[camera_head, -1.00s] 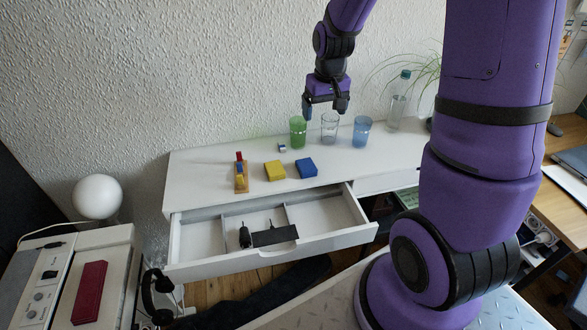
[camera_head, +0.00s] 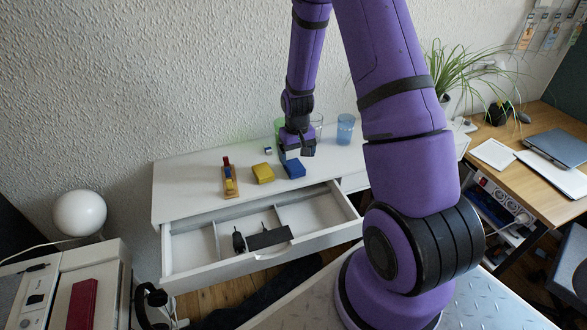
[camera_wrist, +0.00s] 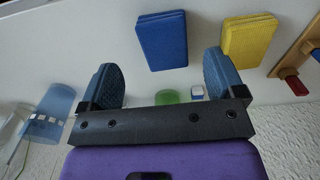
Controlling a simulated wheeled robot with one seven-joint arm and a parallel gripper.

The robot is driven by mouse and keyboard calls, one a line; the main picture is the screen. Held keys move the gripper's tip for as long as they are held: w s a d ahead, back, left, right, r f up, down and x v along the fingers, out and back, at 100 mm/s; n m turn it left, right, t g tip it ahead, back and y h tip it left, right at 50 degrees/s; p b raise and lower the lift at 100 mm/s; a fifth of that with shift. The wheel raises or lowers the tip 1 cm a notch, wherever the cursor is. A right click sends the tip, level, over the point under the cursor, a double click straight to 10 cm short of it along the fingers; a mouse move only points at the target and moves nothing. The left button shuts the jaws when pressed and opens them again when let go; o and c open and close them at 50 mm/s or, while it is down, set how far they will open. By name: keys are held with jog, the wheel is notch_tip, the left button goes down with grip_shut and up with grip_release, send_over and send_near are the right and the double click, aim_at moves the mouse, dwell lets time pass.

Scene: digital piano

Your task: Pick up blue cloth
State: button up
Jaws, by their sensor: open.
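The blue cloth (camera_head: 295,169) lies folded into a block on the white desk, right of the yellow cloth (camera_head: 263,172). It also shows in the wrist view (camera_wrist: 162,40), just beyond the gap between my fingers. My gripper (camera_head: 297,153) is low over the desk, just behind the blue cloth in the head view. In the wrist view my gripper (camera_wrist: 163,78) has its two fingers wide apart with nothing between them. I cannot tell its exact height above the desk.
Behind my gripper stand a green glass (camera_head: 278,131), a clear glass (camera_head: 317,124) and a blue glass (camera_head: 345,129). A small cube (camera_head: 268,150) lies near them. A wooden toy (camera_head: 230,183) stands left. The open drawer (camera_head: 190,248) juts out in front.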

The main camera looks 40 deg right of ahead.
aim_at(295, 166)
jog(key=shift+w+a+f, duration=0.1)
jog(key=shift+w+f, duration=0.1)
jog(key=shift+f, duration=1.2)
jog(key=shift+w+a+f, duration=0.1)
jog(key=shift+w+f, duration=0.05)
jog(key=shift+f, duration=1.2)
jog(key=c, duration=1)
jog(key=shift+r, duration=0.15)
